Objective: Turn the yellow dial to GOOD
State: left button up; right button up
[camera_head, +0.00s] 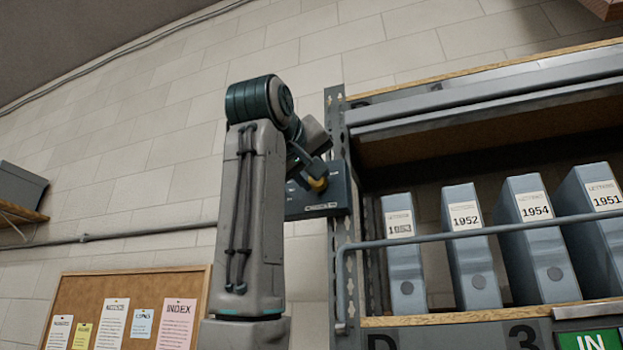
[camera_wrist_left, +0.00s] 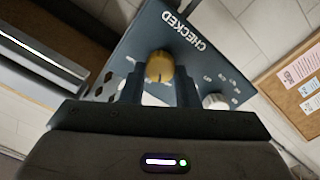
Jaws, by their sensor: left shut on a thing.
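The yellow dial (camera_wrist_left: 160,64) is on the face of a dark blue-grey box (camera_wrist_left: 197,60) marked CHECKED. In the head view the dial (camera_head: 318,184) shows at the tip of my left arm, and the box (camera_head: 335,206) is beside the shelf post. My left gripper (camera_wrist_left: 160,80) is shut on the yellow dial, one finger on each side. The fingers and gripper body hide part of the dial's scale. I cannot read the word GOOD or tell which setting the dial points to. My right gripper is in neither view.
A white dial (camera_wrist_left: 215,101) with small marks is on the same box. The shelf rack (camera_head: 339,240) holds several grey-blue binders (camera_head: 465,255) behind a rail (camera_head: 480,233). A cork board (camera_head: 95,290) hangs on the wall at lower left.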

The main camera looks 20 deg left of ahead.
pick_arm(q)
jog(key=shift+f+n+b, duration=0.1)
jog(key=shift+n+b, duration=0.35)
jog(key=shift+n, duration=1.15)
jog(key=o, duration=0.9)
jog(key=shift+o, duration=0.3)
jog(key=shift+w, duration=0.2)
jog(key=s+b, duration=0.5)
jog(key=s, duration=0.6)
jog(key=shift+a, duration=0.2)
